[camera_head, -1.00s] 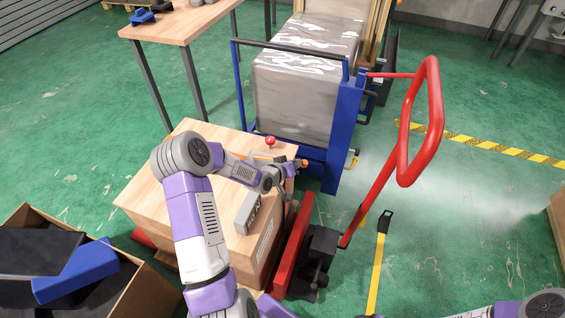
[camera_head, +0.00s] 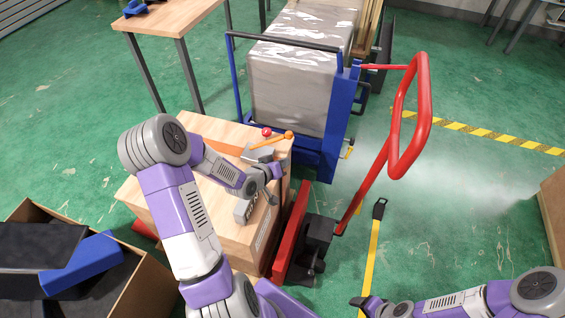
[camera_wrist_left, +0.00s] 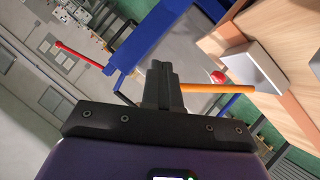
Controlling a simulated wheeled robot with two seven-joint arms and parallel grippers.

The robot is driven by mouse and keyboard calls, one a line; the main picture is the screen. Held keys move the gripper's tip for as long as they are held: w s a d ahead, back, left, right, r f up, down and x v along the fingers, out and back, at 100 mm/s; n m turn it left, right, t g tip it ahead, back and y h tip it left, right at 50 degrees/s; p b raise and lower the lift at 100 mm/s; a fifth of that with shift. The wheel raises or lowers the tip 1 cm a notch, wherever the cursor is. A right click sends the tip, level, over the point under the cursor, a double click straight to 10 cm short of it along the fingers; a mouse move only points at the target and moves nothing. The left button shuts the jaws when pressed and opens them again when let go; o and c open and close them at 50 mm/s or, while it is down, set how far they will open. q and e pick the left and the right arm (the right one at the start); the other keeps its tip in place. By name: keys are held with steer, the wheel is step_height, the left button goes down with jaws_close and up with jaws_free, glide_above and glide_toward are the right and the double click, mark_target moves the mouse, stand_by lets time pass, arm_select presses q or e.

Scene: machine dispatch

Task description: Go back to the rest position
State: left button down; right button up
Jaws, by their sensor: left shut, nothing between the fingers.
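My left arm reaches in over a wooden box (camera_head: 150,203). My left gripper (camera_head: 279,187) is above the right part of the box top and looks empty. In the left wrist view its dark fingers (camera_wrist_left: 162,82) are closed together. An orange rod-like thing (camera_head: 272,142) lies by the far edge of the box top; it also shows in the left wrist view (camera_wrist_left: 215,88), beyond the fingers. My right gripper (camera_head: 368,304) is low at the bottom edge, over the floor; its fingers are too small to judge.
A grey block (camera_head: 243,210) and a red knob (camera_head: 267,132) are on the box top. A red pallet-truck handle (camera_head: 424,110) stands to the right. A blue trolley (camera_head: 338,120) carries a wrapped load (camera_head: 290,85). An open carton (camera_head: 150,285) is at lower left.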

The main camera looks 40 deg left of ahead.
stand_by(0.5)
arm_select(q)
steer(key=s+d+f+m+g+h+p, duration=0.1)
steer(key=s+d+f+g+h, duration=0.15)
steer(key=s+d+f, duration=0.4)
steer(key=s+d+f+m+g+h+p, duration=0.1)
steer(key=d+f+g, duration=0.3)
steer(key=d, duration=0.6)
steer(key=s+d+f+g, duration=0.1)
steer(key=s+d+g, duration=0.1)
steer(key=s, duration=0.2)
steer(key=s+d+f+m+g, duration=0.1)
steer(key=s+d+f, duration=0.1)
steer(key=s+d, duration=0.1)
steer(key=s+d+f+m+g+p, duration=0.1)
steer(key=s+d+g, duration=0.1)
steer(key=s, duration=0.4)
steer(key=shift+d+f+g, duration=0.35)
steer(key=shift+d+f, duration=0.05)
steer(key=shift+d, duration=0.3)
